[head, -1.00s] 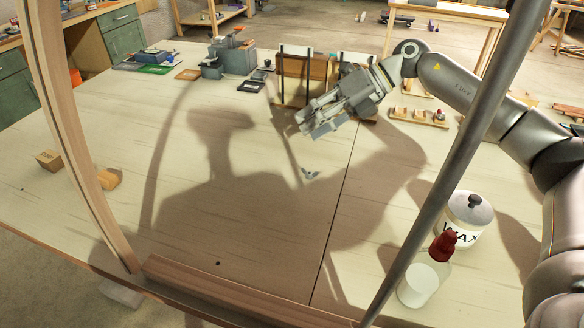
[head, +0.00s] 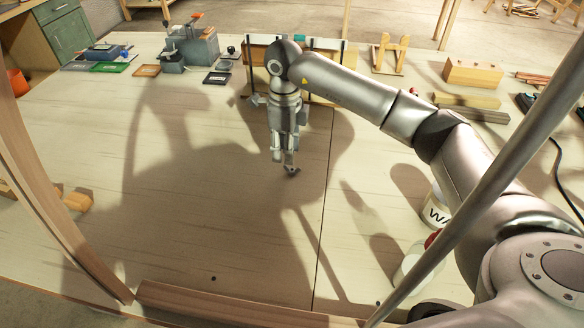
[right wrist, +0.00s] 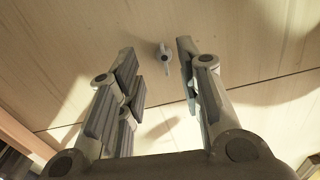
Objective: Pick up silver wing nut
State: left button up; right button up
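The silver wing nut (head: 292,171) lies on the pale workbench top (head: 230,240), close to the tips of my right gripper (head: 284,163) in the head view. My right gripper points down at the bench. In the right wrist view the wing nut (right wrist: 165,56) shows whole, in the gap between the two spread fingers of the right gripper (right wrist: 157,58). The fingers are open and hold nothing; I see no contact with the nut. My left gripper is not in view.
A white wax jar (head: 436,208) is at the right, partly hidden by my arm. A curved lath (head: 50,190) rises at the left. The bench left of the nut is clear.

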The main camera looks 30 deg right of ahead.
aim_at(286, 166)
notch_tip(286, 166, down, 5)
jog(key=shift+d+r+p, duration=0.1)
jog(key=shift+p, duration=0.85)
jog(key=shift+w+f, duration=0.1)
jog(key=shift+f, duration=0.3)
jog(key=shift+c, duration=0.2)
jog(key=c, duration=0.6)
